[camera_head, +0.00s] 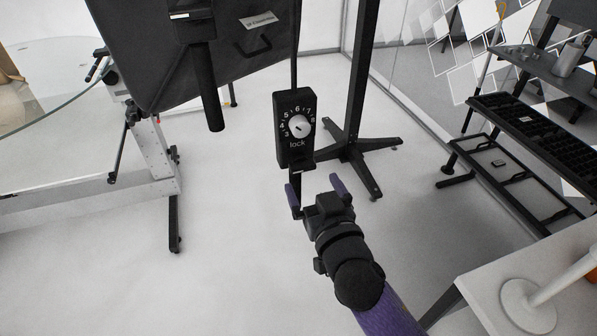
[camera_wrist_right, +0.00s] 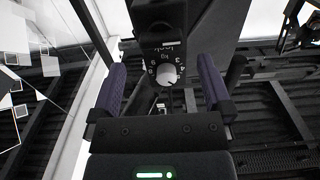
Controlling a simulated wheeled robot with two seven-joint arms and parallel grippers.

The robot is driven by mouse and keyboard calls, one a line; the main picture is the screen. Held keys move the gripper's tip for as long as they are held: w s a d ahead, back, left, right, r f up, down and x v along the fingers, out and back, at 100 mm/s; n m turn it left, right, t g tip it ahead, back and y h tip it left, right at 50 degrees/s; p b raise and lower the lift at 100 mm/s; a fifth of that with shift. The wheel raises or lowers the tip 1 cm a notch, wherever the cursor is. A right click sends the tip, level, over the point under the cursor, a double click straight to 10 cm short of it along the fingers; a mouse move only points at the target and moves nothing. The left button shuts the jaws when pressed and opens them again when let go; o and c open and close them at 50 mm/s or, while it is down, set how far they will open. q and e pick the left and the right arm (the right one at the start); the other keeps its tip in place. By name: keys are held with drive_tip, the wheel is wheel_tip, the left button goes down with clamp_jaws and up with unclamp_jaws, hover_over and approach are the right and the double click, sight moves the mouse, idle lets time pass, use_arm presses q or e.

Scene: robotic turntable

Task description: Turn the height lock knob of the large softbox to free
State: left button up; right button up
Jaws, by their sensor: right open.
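The height lock knob (camera_head: 298,126) is a round pale knob on a black box (camera_head: 284,143) with a numbered dial and the word "lock" below it. The box is on the stand of the large black softbox (camera_head: 205,50). My right gripper (camera_head: 316,188) is open and empty, just below and in front of the box. In the right wrist view the knob (camera_wrist_right: 167,75) shows upside down between the two purple fingers of my right gripper (camera_wrist_right: 162,85), beyond their tips. I cannot tell the knob's exact setting. My left gripper is not in view.
A black stand (camera_head: 352,150) with a splayed foot is behind the box. A black shelf rack (camera_head: 520,180) stands at the right, with a white table (camera_head: 490,290) at the lower right. A glass-topped table (camera_head: 45,75) is at the left. The floor between is clear.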

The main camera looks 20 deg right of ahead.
sight(304, 170)
drive_tip(key=w, duration=0.5)
drive_tip(key=shift+a, duration=0.15)
drive_tip(key=shift+w, duration=0.55)
drive_tip(key=shift+c, duration=0.3)
drive_tip(key=c, duration=1.1)
drive_tip(key=shift+c, duration=0.2)
